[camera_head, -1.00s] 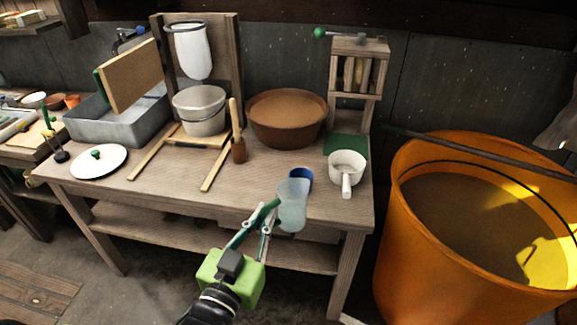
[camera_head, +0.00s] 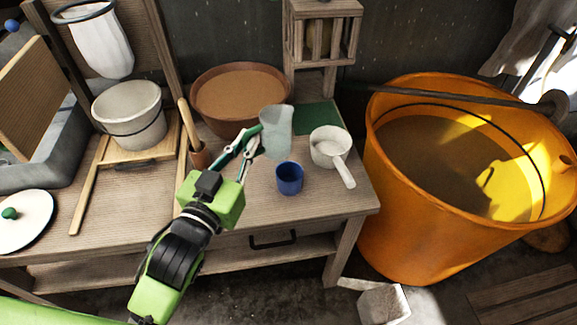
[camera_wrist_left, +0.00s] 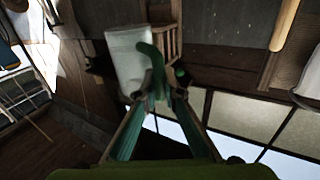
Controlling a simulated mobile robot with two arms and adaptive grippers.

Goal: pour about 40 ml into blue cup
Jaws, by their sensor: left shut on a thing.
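The blue cup (camera_head: 289,178) stands upright on the workbench near its front edge. My left gripper (camera_head: 251,144) is shut on a translucent pale beaker (camera_head: 277,131), holding it above the bench, behind and slightly left of the cup. The beaker looks close to upright, with a slight tilt. It also shows in the left wrist view (camera_wrist_left: 129,58), between and beyond the green fingertips (camera_wrist_left: 152,82). I cannot tell how much liquid is in it. The inside of the blue cup is dark. My right gripper is in neither view.
A white dipper (camera_head: 329,147) with its handle toward the front stands right of the cup. A brown bowl (camera_head: 238,98) and a green mat (camera_head: 316,118) lie behind. A white bucket (camera_head: 131,114) stands left. A large orange tub (camera_head: 400,225) is right of the bench (camera_head: 240,215).

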